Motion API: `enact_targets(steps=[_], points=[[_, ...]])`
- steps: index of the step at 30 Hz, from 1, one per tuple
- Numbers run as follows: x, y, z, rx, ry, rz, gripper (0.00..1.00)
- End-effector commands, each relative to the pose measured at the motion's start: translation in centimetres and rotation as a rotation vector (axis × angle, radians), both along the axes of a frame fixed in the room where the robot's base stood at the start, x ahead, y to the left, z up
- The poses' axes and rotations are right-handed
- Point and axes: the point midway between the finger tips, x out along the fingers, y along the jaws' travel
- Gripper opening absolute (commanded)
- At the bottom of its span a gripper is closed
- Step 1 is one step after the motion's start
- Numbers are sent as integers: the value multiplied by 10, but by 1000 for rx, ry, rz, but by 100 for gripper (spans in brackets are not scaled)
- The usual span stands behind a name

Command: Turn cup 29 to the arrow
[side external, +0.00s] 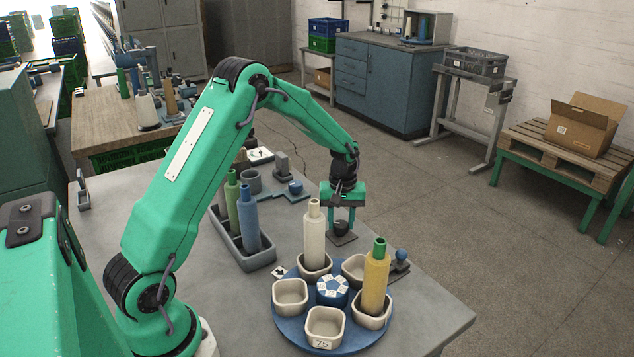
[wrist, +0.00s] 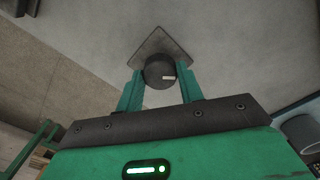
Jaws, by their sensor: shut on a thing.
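A round blue turntable (side external: 290,330) carries several cream cups around a blue hub (side external: 332,290) with white labels. The front cup (side external: 325,324) has a label that looks like 75 or 25. I cannot make out a 29 on any cup. A small black-and-white card (side external: 279,271) lies at the turntable's back left; I cannot tell whether it bears the arrow. My gripper (side external: 341,222) is behind the turntable, shut on a black knob (wrist: 159,70) on a square dark plate (wrist: 178,46). The knob has a pale mark on its top.
A cream cone (side external: 314,240) stands in the back cup and a yellow one (side external: 375,283) in the right cup. A grey tray (side external: 245,262) holds green and blue cones at left. A small blue-knobbed block (side external: 401,257) sits right of the turntable. The front right table is clear.

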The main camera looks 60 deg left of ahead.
Motion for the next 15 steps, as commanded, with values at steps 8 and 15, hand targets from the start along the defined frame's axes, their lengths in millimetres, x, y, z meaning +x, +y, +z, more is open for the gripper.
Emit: enact_targets(steps=[8, 15], points=[[0, 0, 1, 0, 0, -209, 14], [0, 0, 1, 0, 0, -346, 14]])
